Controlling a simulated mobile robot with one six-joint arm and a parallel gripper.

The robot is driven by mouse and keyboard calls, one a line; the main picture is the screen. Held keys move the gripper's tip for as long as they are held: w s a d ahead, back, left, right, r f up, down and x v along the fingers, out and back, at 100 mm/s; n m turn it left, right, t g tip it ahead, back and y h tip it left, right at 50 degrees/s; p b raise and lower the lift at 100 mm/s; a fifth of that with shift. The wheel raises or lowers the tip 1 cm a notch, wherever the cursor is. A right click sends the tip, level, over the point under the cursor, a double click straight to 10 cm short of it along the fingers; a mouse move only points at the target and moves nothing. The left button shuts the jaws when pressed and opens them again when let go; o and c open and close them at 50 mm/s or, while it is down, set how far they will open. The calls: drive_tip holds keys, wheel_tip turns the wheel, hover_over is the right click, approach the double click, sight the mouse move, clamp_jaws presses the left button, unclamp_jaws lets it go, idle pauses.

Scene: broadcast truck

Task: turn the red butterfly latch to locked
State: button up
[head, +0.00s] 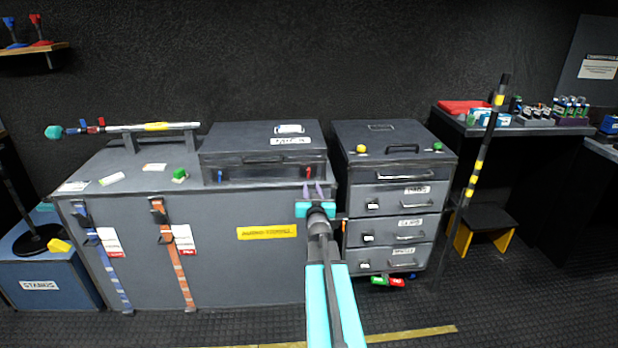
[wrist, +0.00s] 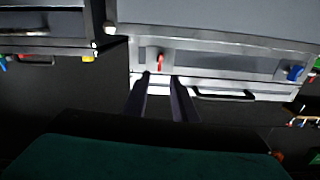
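The red butterfly latch (head: 304,175) is on the front right of the dark case labelled on its lid, which sits on the large grey trunk. In the wrist view the red latch (wrist: 160,60) is a small upright red tab on the case's front strip. My gripper (head: 313,187) is in front of the case's right end, its fingers pointing at it. In the wrist view my gripper (wrist: 160,77) has its two dark fingers apart, with the latch showing in line with the gap, just beyond the tips. Contact cannot be told. Nothing is held.
A blue latch (head: 220,176) is at the case's front left; the case handle (head: 263,160) lies between. A drawer cabinet (head: 400,205) stands close on the right. A small green block (head: 179,174) and cards lie on the trunk (head: 220,270). A striped pole (head: 480,160) leans further right.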

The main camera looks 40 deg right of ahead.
sight(309, 173)
drive_tip(key=x, duration=0.9)
drive_tip(key=shift+p, duration=0.3)
idle(0.4)
clamp_jaws()
